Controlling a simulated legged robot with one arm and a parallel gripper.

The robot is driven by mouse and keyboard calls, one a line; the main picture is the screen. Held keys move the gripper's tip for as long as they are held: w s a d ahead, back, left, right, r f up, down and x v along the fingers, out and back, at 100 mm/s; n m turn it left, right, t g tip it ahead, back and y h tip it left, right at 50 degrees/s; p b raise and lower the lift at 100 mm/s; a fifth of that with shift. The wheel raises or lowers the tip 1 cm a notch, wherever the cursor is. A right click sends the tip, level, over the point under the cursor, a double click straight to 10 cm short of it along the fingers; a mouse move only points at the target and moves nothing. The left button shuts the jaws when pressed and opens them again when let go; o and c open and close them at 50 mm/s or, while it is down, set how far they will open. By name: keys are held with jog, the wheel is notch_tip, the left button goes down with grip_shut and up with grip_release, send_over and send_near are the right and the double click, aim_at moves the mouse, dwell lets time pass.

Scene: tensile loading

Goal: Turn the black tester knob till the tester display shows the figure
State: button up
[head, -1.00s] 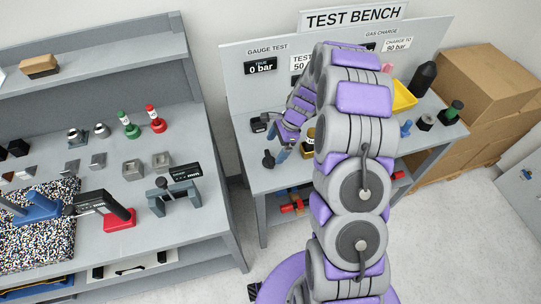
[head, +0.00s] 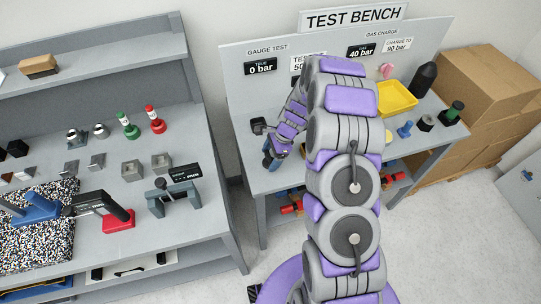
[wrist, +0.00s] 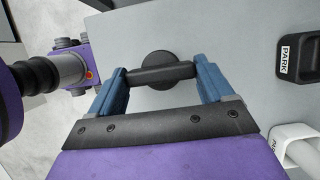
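The black tester knob (wrist: 158,72), a crossbar on a round base, sits between my gripper's blue fingers (wrist: 162,78) in the wrist view. The fingers are wide apart, one at each end of the bar; I cannot tell whether they touch it. In the head view my gripper (head: 270,156) is low over the front left of the test bench and hides the knob. The dark display (head: 261,68) under GAUGE TEST reads 0 bar. The white figure card (head: 300,64) beside it starts with TEST and 50; my arm hides the rest.
A dark GAS display (head: 361,50) reads 40 bar, beside a card (head: 398,45) reading 90 bar. A yellow tray (head: 397,98) and a black bottle (head: 424,79) stand to the right. A black PARK holder (wrist: 297,55) lies right of the knob in the wrist view.

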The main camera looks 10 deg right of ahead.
jog(key=c, duration=0.5)
jog(key=shift+o, duration=0.2)
jog(key=shift+n, duration=0.3)
jog(key=shift+w+r+n+g+p, duration=0.2)
jog(key=shift+n+g+p, duration=0.2)
jog(key=shift+n, duration=0.5)
jog(key=n+g, duration=0.1)
jog(key=n, duration=0.2)
jog(key=n+g+h, duration=0.1)
jog(key=n, duration=0.2)
jog(key=shift+w+a+f, duration=0.1)
jog(key=shift+w, duration=0.1)
jog(key=n+h, duration=0.1)
jog(key=n, duration=0.1)
jog(key=n+g+h, duration=0.1)
jog(key=n, duration=0.2)
jog(key=shift+a+n+p, duration=0.15)
jog(key=shift+n+p, duration=0.15)
jog(key=n+h, duration=0.2)
jog(key=n, duration=0.3)
jog(key=shift+a+n, duration=0.15)
jog(key=shift+n, duration=0.15)
jog(key=shift+p, duration=0.3)
